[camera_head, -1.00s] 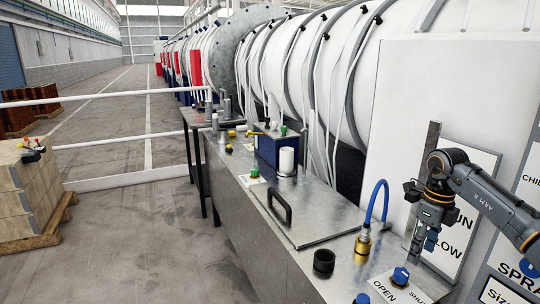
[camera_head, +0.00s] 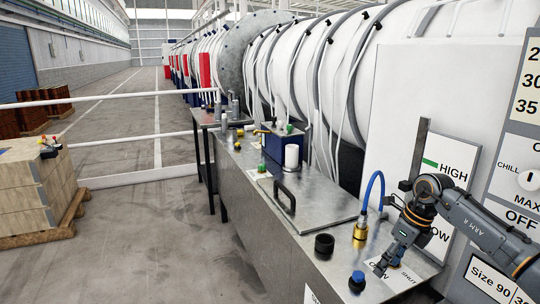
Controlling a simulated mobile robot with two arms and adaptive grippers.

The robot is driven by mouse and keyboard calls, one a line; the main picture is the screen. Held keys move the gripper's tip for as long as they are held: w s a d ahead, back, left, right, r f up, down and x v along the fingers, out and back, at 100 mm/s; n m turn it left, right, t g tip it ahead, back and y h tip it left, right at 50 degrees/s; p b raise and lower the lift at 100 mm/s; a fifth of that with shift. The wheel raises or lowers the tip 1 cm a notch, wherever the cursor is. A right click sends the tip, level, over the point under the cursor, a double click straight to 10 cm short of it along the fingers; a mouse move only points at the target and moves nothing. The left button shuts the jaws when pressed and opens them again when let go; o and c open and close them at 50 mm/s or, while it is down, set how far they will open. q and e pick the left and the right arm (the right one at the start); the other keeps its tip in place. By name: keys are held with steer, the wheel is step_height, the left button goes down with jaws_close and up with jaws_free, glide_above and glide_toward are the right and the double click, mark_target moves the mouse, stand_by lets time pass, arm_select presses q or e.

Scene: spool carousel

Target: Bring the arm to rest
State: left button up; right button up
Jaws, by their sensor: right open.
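My right arm (camera_head: 480,222) comes in from the right, dark grey with orange rings. My right gripper (camera_head: 384,266) points down and is open, low over the white OPEN/SHUT plate (camera_head: 408,277) on the steel bench. It covers part of that plate and hides the spot where a blue knob stood. I cannot tell whether the fingers touch anything. My left arm and gripper are not in view.
Near the gripper are a blue knob (camera_head: 357,280), a black ring (camera_head: 324,245) and a brass coupling (camera_head: 361,231) with a blue hose (camera_head: 371,190). A HIGH/LOW gauge panel (camera_head: 446,185) stands behind the arm.

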steer(key=s+a+f+t+y, duration=0.2)
steer(key=a+y, duration=0.6)
steer(key=a, duration=1.4)
steer(key=s+a+r+m+t+y, duration=0.3)
steer(key=a+r+m+t+y, duration=0.35)
steer(key=r+m+t, duration=0.35)
steer(key=d+f+m+t+h, duration=0.55)
steer(key=d+m+h, duration=0.4)
steer(key=m, duration=0.65)
steer(key=s+d+f+m+g+h, duration=0.5)
steer(key=s+d+f+m+h, duration=0.25)
steer(key=f+m, duration=0.3)
steer(key=s+d+f+m+g, duration=0.1)
steer(key=s+f+m+g, duration=0.35)
steer(key=s, duration=0.75)
steer(key=s+d+f+m+g, duration=0.15)
steer(key=s+f+g, duration=0.45)
steer(key=s, duration=0.6)
step_height(320, 180, down, 28)
steer(key=s+n, duration=0.1)
steer(key=s, duration=0.2)
steer(key=s+d+f+g, duration=0.2)
steer(key=s+d+f, duration=0.1)
steer(key=s+f, duration=1.2)
steer(key=shift+s+d+f, duration=0.15)
steer(key=shift+s+f, duration=0.15)
steer(key=shift+s, duration=0.15)
